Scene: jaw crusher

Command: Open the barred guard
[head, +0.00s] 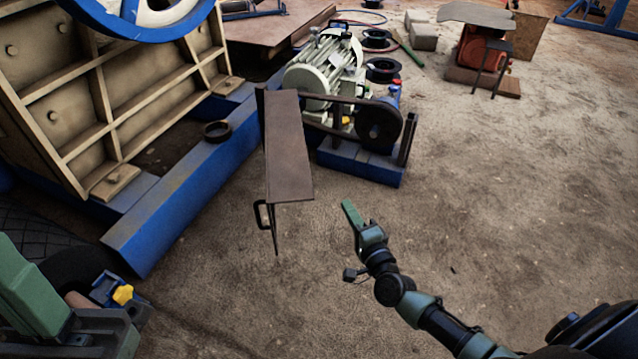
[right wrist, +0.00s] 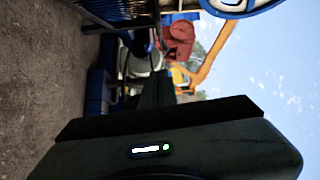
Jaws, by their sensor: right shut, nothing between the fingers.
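The guard shows in the head view as a long brown top plate (head: 287,150), seen from above. It sticks out from the belt drive toward me over the dirt floor. A black handle (head: 262,214) is on its left side near the close end. Its barred face is mostly hidden from above; dark bars (right wrist: 118,12) at the top of the right wrist view may be part of it. My right gripper (head: 350,212) is to the right of the guard's near end, apart from it, shut and empty. Its dark green fingers also show in the right wrist view (right wrist: 157,90). My left gripper is not clearly seen.
The belt pulley (head: 380,125) and pale motor (head: 312,75) stand on a blue base (head: 360,165) behind the guard. A blue beam (head: 185,195) and the ribbed crusher body (head: 110,90) lie to the left.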

